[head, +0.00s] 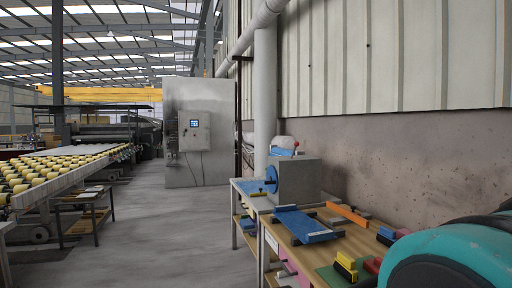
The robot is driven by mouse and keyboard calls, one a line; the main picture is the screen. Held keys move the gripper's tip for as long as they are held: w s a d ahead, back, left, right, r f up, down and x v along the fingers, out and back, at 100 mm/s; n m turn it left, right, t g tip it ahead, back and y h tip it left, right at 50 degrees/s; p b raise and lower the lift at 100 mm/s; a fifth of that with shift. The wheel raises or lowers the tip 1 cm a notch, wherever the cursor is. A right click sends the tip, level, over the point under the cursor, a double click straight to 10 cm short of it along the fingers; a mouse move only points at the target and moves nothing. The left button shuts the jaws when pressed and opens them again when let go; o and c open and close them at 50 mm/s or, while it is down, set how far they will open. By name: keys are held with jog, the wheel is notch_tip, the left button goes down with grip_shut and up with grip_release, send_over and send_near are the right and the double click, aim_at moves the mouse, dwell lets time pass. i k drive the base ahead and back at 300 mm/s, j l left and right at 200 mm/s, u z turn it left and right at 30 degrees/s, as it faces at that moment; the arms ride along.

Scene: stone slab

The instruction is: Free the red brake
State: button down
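A small red block (373,266) lies on the wooden table at the lower right, and I cannot tell whether it is the red brake. It is beside a yellow and black block (346,266), and it is partly hidden by the teal and black part of my own arm in the lower right corner. My gripper is not visible in the head view, so its state and what it holds do not show.
A wall stands right behind. Yellow rollers (50,172) are at left; the floor (165,235) between is clear.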

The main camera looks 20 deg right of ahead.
aim_at(296, 143)
jog(key=u, duration=0.3)
jog(key=i, duration=3.15)
jog(key=z, duration=1.95)
jog(key=i+j, duration=0.05)
jog(key=j, duration=0.05)
